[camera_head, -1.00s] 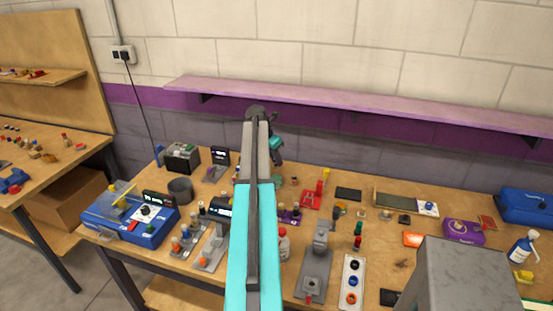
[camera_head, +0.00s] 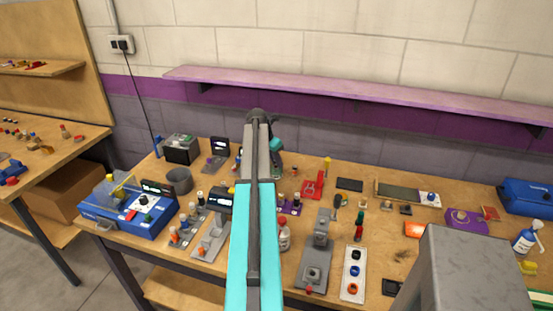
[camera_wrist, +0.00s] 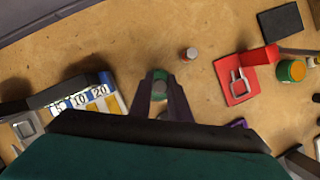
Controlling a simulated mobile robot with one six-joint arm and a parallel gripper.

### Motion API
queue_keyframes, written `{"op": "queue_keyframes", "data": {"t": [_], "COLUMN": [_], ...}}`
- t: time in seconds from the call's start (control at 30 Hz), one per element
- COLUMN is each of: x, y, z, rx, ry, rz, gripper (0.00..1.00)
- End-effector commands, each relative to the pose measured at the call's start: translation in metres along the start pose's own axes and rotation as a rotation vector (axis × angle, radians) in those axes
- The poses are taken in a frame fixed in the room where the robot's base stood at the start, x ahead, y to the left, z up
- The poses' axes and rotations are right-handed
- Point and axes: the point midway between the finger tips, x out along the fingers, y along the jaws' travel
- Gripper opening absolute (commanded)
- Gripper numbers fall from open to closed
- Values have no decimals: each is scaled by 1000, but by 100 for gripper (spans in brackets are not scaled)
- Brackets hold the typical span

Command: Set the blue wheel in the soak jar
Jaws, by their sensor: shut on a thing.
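My gripper (camera_wrist: 160,95) shows in the wrist view with its two dark fingers close together. It is shut on a small green-and-grey piece (camera_wrist: 160,84), seen mostly end-on, above the wooden bench.
A red fixture (camera_wrist: 236,78) and a small red-topped cylinder (camera_wrist: 190,54) are near my gripper. A blue machine (camera_head: 130,212) stands at the left and a red-capped bottle (camera_head: 284,236) right of my arm. A purple shelf (camera_head: 350,97) runs along the wall.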

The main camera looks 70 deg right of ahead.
Motion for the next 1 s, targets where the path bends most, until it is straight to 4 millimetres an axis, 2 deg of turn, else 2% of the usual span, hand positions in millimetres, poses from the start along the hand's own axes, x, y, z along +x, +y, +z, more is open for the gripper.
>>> {"op": "queue_keyframes", "data": {"t": [0.4,0.77,0.8,0.87,1.0], "x": [18,23,23,23,23], "y": [-1,-3,-3,-3,-3], "z": [-7,-10,-10,-10,-10], "rx": [1,3,4,4,4], "ry": [2,10,11,11,11], "rz": [-2,-6,-6,-6,-6], "gripper": [0,0,23,33,35]}}
